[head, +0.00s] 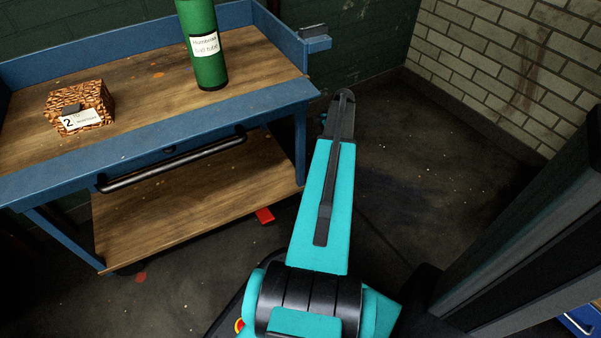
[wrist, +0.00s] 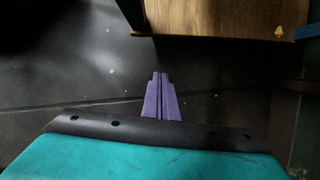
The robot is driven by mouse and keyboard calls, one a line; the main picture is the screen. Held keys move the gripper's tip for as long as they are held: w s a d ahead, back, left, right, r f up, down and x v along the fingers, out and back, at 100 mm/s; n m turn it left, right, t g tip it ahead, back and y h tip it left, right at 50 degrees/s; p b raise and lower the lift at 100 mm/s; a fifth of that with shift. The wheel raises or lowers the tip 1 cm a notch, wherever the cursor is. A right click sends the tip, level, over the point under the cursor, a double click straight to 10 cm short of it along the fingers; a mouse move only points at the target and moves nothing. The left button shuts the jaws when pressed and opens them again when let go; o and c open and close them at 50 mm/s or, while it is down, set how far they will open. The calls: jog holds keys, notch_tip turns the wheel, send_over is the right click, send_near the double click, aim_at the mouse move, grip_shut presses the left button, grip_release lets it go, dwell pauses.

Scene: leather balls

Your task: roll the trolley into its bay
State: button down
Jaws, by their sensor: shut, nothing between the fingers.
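The trolley has a blue frame (head: 258,101), a wooden top and a wooden lower shelf (head: 195,212). It stands at the left of the head view, on wheels with red parts. A black bar handle (head: 170,163) runs along its near side. In the wrist view a wooden shelf (wrist: 220,14), probably the trolley's, shows at the top right. My gripper's purple fingers (wrist: 160,82) are shut together and empty, apart from that wood. In the head view my arm hides the gripper. I cannot make out a marked bay in either view.
A green tube (head: 204,70) stands upright on the trolley top, with a brown patterned box (head: 88,118) labelled 2 to its left. A pale brick wall (head: 510,50) stands at the back right. Dark open floor (head: 410,150) lies right of the trolley. A blue object (head: 582,318) shows at bottom right.

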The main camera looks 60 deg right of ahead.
jog(key=shift+w+a+f, duration=0.1)
jog(key=shift+a, duration=0.05)
jog(key=w+a+f+b, duration=0.4)
jog(key=f+b, duration=0.3)
jog(key=f, duration=0.2)
jog(key=shift+a+f, duration=0.2)
jog(key=shift+a, duration=0.6)
jog(key=shift+a+r, duration=0.1)
